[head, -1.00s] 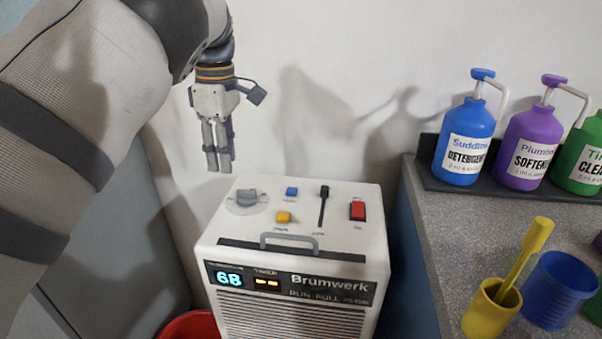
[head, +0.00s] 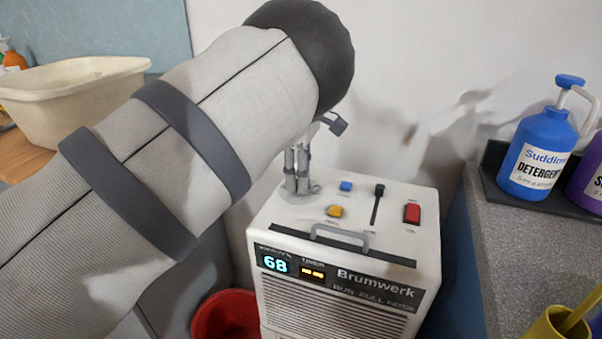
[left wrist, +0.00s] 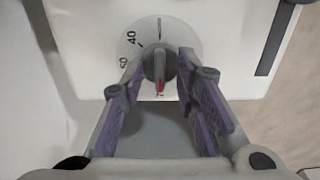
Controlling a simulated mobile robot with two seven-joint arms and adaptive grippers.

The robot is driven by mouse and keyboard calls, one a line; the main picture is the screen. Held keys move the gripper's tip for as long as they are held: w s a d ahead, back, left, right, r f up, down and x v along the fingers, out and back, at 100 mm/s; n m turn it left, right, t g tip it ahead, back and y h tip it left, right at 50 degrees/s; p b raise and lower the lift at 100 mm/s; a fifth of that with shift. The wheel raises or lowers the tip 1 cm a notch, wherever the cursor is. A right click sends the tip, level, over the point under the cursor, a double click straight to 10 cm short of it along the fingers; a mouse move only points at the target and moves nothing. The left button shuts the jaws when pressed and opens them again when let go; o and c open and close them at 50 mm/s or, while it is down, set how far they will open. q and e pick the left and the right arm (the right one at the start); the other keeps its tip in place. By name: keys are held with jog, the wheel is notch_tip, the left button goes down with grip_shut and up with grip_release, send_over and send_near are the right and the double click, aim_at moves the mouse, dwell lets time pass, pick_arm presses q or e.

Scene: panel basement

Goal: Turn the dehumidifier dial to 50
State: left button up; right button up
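The white dehumidifier (head: 415,225) shows 68 on its blue display (head: 275,264). Its dial is a grey disc (head: 312,190) at the top's back left, mostly hidden by my left gripper (head: 297,178) in the head view. In the left wrist view the grey knob (left wrist: 158,66) has a red mark at its end toward the picture's bottom. The number 40 is readable on the disc; another number beside it is partly covered. My left gripper (left wrist: 160,62) is open, with one finger on each side of the knob. Contact is not clear. My right gripper is not in view.
A blue button (head: 346,186), yellow button (head: 335,211), black slider (head: 377,200), red switch (head: 412,213) and handle (head: 340,237) share the top. A counter with a detergent bottle (head: 540,155) stands right. A red bucket (head: 225,318) is below left.

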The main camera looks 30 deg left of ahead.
pick_arm(q)
grip_shut()
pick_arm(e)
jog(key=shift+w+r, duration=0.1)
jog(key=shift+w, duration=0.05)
pick_arm(q)
jog(key=m+p, duration=0.1)
jog(key=m, duration=0.2)
jog(key=shift+r, duration=0.2)
jog(key=m, duration=0.3)
jog(key=shift+f+m+p, duration=0.1)
jog(key=shift+m+p, duration=0.2)
jog(key=shift+p, duration=0.05)
jog(key=m, duration=1.1)
jog(key=shift+f, duration=0.15)
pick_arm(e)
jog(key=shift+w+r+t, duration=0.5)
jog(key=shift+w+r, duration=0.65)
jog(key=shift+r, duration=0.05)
pick_arm(q)
jog(key=shift+m, duration=0.3)
